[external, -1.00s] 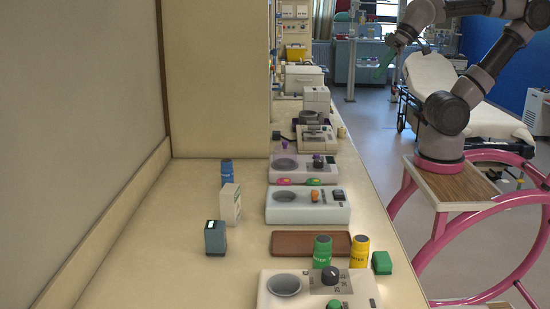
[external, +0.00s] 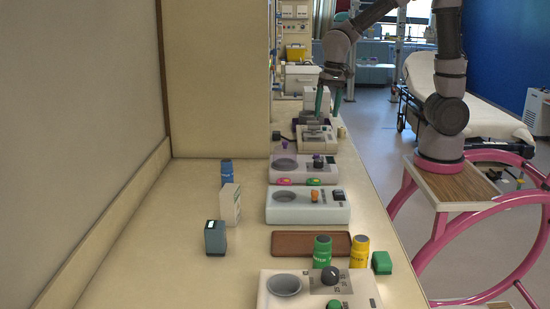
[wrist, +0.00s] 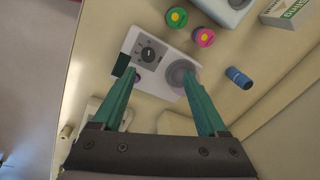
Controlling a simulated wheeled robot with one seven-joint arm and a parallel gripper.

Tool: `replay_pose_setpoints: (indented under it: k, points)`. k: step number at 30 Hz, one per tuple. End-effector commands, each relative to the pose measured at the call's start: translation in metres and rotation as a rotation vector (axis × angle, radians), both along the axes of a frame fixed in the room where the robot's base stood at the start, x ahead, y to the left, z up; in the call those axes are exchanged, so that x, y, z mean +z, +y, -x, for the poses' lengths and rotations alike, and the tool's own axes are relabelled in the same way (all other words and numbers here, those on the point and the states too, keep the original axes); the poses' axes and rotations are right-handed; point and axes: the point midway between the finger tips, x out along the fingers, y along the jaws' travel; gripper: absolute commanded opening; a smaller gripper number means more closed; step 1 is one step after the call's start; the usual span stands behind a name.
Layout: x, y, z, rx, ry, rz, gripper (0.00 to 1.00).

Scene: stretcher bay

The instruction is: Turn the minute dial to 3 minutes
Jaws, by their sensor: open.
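My gripper (external: 327,112) points down with teal fingers apart and empty, above and beyond this device. In the wrist view the gripper (wrist: 159,74) spans the device's near side, apart from the dial. Its left finger partly covers the purple knob.
A nearer device (external: 285,214) has an orange knob. The nearest device (external: 300,302) has a large dark dial (external: 329,275) with printed numbers. Green and yellow bottles (external: 322,252) stand by a brown tray (external: 290,243). A blue bottle (external: 227,172) and white box (external: 230,204) stand left.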

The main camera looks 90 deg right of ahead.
Motion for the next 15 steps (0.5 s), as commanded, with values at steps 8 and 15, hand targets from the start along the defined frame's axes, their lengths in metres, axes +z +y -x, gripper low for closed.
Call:
replay_pose_setpoints:
  k: [8,15]
  points:
    - [-0.073,-0.033,-0.022,-0.210,0.157,0.030,0.76]
    - [-0.095,-0.037,-0.022,-0.242,0.178,0.036,0.76]
